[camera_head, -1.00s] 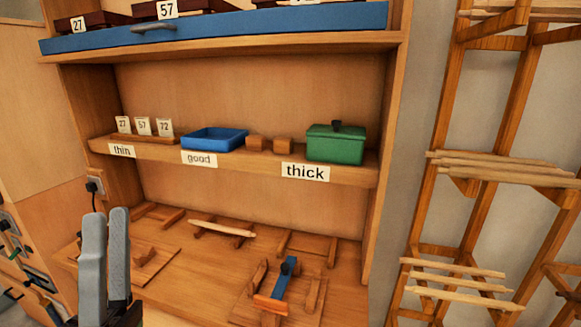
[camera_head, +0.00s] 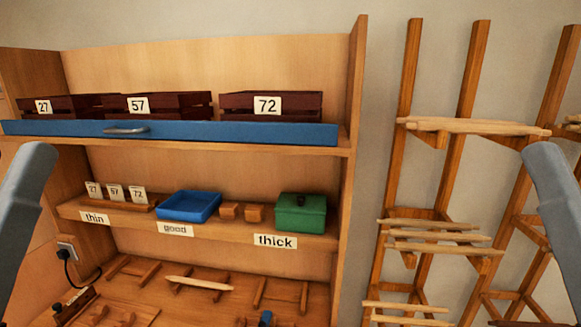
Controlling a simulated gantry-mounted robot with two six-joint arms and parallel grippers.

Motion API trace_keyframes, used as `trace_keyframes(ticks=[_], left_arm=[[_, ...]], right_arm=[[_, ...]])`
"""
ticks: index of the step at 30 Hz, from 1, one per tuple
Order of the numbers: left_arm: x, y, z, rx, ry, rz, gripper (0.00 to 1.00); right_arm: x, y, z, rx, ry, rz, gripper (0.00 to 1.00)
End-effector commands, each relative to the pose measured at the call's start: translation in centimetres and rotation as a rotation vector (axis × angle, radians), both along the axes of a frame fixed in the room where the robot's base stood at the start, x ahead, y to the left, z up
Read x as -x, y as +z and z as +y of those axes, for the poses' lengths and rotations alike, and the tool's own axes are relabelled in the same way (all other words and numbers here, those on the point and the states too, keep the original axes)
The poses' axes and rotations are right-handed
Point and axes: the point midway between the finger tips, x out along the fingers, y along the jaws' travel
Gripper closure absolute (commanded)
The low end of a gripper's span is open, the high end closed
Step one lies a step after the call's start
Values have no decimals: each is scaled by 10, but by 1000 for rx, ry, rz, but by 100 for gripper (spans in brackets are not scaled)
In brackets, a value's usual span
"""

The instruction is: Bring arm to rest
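A grey part of my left arm (camera_head: 22,215) shows at the left edge of the head view, and a matching grey part of my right arm (camera_head: 562,215) shows at the right edge. Both slant up into the picture and stand clear of the cabinet. I see no pair of fingertips on either side, so both grippers appear to be outside the view. Nothing held shows in the picture.
The wooden cabinet has a blue drawer (camera_head: 235,133) with dark crates above it. Its middle shelf holds a blue tray (camera_head: 190,220), two wooden blocks and a green lidded box (camera_head: 300,226). A rack (camera_head: 410,190) with wooden sticks stands right. Space before the shelves looks clear.

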Motion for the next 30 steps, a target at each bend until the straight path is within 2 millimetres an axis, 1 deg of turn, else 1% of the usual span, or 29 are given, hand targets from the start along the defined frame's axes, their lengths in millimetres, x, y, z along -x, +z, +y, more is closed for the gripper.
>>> trace_keyframes(ticks=[1,2,3,6,9,10,12,14,19,30], left_arm=[[0,53,0,0,0,0,54],[0,67,0,1,-1,0,54],[0,87,0,1,-1,0,54],[0,129,0,1,-1,1,54],[0,158,0,1,-1,1,54],[0,164,0,1,-1,1,54],[0,172,0,1,-1,1,54],[0,174,0,1,-1,1,54],[0,171,0,1,-1,1,54],[0,171,0,1,-1,0,54]], right_arm=[[0,53,0,0,0,0,50],[0,67,0,0,0,0,50],[0,87,0,0,0,0,50],[0,130,0,0,0,0,50],[0,159,0,0,0,0,50],[0,164,0,0,0,0,50],[0,172,0,0,0,0,50],[0,175,0,0,0,1,50],[0,171,0,0,0,1,50],[0,171,0,0,0,1,50]])
